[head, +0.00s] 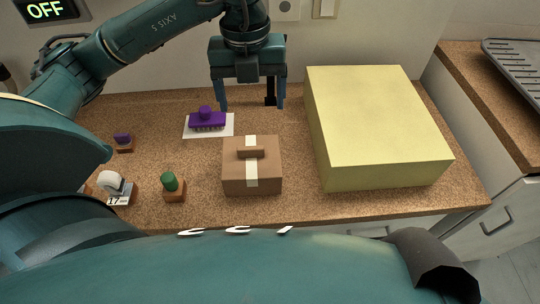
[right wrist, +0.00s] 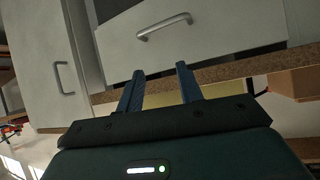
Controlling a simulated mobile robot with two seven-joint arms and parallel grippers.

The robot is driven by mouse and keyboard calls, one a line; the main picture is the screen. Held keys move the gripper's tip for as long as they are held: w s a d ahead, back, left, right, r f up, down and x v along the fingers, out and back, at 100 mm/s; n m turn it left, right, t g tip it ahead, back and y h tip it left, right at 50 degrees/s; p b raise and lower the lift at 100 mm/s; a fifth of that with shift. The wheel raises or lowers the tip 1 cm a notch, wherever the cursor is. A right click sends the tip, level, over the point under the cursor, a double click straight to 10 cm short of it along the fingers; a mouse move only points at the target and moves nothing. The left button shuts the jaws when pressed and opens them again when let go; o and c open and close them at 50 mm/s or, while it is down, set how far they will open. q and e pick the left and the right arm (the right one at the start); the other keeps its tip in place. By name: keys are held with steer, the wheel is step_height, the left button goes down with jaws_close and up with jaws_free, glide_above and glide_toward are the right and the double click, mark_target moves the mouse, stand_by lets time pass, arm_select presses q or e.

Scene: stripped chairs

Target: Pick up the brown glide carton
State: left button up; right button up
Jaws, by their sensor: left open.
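The brown glide carton (head: 236,180) stands on the cork-coloured counter in the head view. It has a pale tape strip down its middle and a brown raised handle on top. My left gripper (head: 252,106) hangs fingers-down behind the carton, over the back of the counter. It is open, and no object shows held in it. My right gripper shows in the right wrist view (right wrist: 160,82), its two fingers apart with nothing between them but the counter edge and a drawer front behind. The carton cannot be made out for certain in the right wrist view.
A large pale yellow box (head: 375,125) fills the counter's right side.

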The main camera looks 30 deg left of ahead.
arm_select(q)
glide_above(250, 147)
steer(key=f, duration=0.7)
steer(key=shift+w+d+f, duration=0.15)
steer(key=shift+w+f, duration=0.05)
steer(key=shift+f, duration=0.05)
steer(key=shift+s+f+p, duration=0.15)
steer(key=shift+f+p, duration=0.3)
steer(key=shift+f, duration=0.9)
steer(key=shift+s+f+p, duration=0.1)
steer(key=shift+f+p, duration=0.3)
steer(key=shift+f, duration=0.95)
steer(key=shift+c, duration=0.2)
steer(key=c, duration=1.6)
